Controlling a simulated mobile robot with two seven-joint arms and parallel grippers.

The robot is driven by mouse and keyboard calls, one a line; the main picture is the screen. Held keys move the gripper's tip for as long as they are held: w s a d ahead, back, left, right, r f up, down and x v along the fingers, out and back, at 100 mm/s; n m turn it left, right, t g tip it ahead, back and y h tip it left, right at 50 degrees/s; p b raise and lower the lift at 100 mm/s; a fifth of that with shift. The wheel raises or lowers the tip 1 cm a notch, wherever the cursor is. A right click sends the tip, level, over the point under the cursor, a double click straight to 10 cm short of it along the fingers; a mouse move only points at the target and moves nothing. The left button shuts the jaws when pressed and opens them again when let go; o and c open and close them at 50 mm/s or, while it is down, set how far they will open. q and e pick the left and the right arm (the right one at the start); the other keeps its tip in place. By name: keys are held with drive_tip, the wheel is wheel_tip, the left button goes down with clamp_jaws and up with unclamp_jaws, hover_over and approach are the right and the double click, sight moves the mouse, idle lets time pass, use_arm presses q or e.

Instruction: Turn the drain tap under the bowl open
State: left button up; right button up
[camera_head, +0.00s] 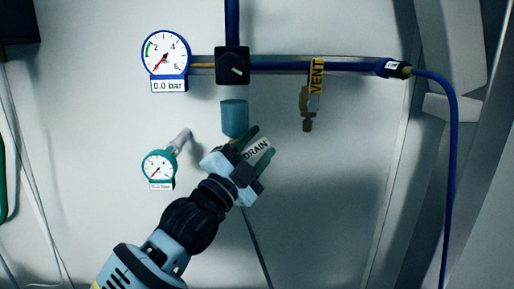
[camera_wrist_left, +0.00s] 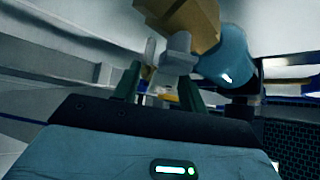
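The blue translucent bowl (camera_head: 235,118) hangs under the black regulator block with the round knob. The drain tap is largely hidden in the head view. My right gripper is not in view.
A blue-rimmed gauge (camera_head: 166,54) reading 0.0 bar is at upper left, and a smaller teal gauge (camera_head: 159,168) stands left of my gripper. A brass valve with a yellow VENT tag (camera_head: 316,77) hangs at right from the blue pipe. The wall below is mostly clear.

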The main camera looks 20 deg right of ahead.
sight(253, 153)
use_arm(q)
drive_tip(key=shift+a, duration=0.1)
drive_tip(key=v, duration=0.7)
drive_tip(key=shift+f+b, duration=0.1)
drive_tip(key=shift+b, duration=0.2)
drive_tip(key=shift+s+a, duration=0.2)
